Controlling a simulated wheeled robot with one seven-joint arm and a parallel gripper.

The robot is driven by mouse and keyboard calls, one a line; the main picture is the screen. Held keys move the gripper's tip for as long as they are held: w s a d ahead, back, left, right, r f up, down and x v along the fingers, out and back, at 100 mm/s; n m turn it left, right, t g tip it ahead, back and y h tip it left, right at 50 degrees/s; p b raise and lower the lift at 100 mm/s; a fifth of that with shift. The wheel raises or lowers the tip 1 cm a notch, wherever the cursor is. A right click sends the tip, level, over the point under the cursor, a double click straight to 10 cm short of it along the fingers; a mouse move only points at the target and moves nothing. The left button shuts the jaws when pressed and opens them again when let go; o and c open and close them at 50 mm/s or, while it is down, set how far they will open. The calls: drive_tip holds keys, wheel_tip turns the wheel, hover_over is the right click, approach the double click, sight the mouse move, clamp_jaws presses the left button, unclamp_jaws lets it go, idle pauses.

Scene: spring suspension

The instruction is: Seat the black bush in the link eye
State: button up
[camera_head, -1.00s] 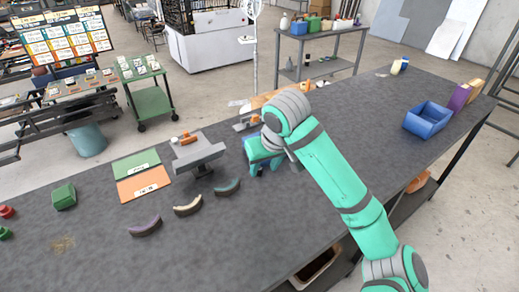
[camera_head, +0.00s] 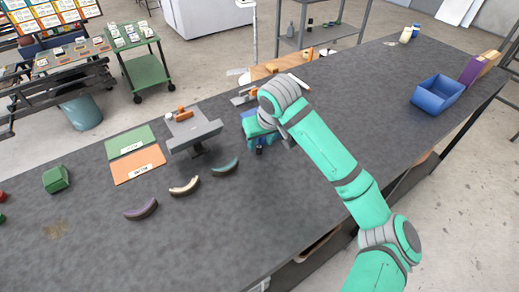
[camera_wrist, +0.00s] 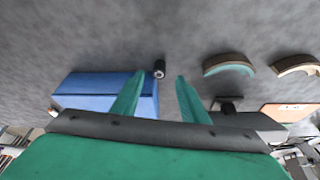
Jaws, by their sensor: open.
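The black bush (camera_wrist: 159,68) is a small dark cylinder with a paler end face in the wrist view. It shows as a small dark spot (camera_head: 259,149) just under my gripper in the head view. My gripper (camera_wrist: 157,88) is open. Its two teal fingers stand either side of the bush's line, with the bush a little beyond their tips and not held. A blue block (camera_wrist: 88,84) lies beside the left finger and is partly covered by it. I cannot make out the link eye for certain.
A grey stand (camera_head: 194,134) with an orange part on top is left of my gripper. Teal (camera_head: 225,167), cream (camera_head: 185,187) and purple (camera_head: 141,209) curved pieces lie in front. A blue bin (camera_head: 437,94) stands far right. The bench's middle right is clear.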

sight(260, 147)
drive_tip(key=x, duration=0.3)
drive_tip(key=shift+w+d+f, duration=0.15)
drive_tip(key=shift+w+f, duration=0.05)
drive_tip(key=shift+f, duration=0.05)
drive_tip(key=shift+s, duration=0.15)
drive_tip(key=c, duration=0.3)
clamp_jaws()
drive_tip(key=shift+r, duration=0.1)
